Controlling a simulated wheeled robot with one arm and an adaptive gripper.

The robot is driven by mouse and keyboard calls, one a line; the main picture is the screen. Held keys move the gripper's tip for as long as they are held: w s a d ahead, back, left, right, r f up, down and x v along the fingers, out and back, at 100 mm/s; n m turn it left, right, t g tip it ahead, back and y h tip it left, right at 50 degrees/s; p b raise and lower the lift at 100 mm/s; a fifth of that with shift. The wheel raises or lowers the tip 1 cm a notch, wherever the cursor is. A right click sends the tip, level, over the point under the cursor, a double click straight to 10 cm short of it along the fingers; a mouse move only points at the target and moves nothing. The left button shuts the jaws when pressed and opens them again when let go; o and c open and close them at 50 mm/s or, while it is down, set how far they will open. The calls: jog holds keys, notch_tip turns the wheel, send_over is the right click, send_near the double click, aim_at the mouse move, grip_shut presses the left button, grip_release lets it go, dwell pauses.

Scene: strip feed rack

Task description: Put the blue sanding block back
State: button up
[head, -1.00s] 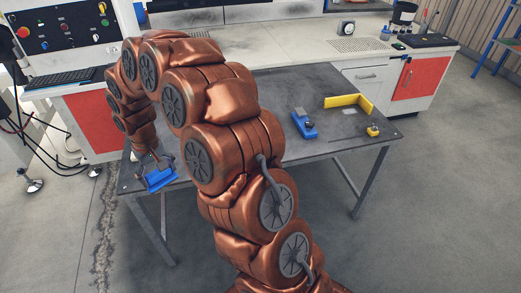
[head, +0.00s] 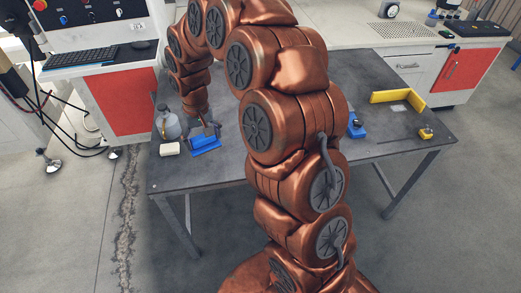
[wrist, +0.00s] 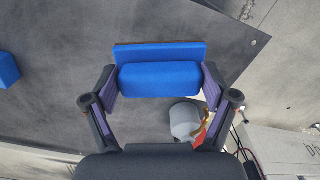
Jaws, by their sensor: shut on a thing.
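The blue sanding block (head: 205,146) is at the left part of the dark table (head: 245,168) in the head view. My gripper (head: 203,131) is shut on it from above. A second blue thing (head: 356,128) with a dark top stands farther right on the table, partly hidden by my arm. A blue shape (wrist: 8,70) also shows at the wrist view's left edge.
A grey bottle (head: 168,126) and a cream block (head: 170,149) stand just left of the held block. A yellow angle piece (head: 405,99) and a small yellow thing (head: 426,133) are at the table's right. The front middle of the table looks clear.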

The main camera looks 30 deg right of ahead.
jog(key=s+d+f+m+b, duration=0.2)
jog(key=s+d+f+b, duration=0.15)
jog(key=s, duration=0.35)
jog(key=s+d+f+m+b, duration=0.2)
jog(key=s+d+f+b, duration=0.15)
jog(key=s, duration=0.45)
jog(key=w+d, duration=0.3)
jog(key=d, duration=0.1)
jog(key=w+d+p, duration=0.1)
jog(key=w+d, duration=0.2)
jog(key=d, duration=0.1)
jog(key=w+d+p, duration=0.1)
jog(key=w+d, duration=0.3)
jog(key=shift+d+f, duration=0.2)
jog(key=shift+f, duration=0.2)
jog(key=shift+f+p, duration=0.65)
jog(key=shift+f, duration=1.1)
jog(key=shift+f, duration=0.15)
jog(key=o, duration=0.9)
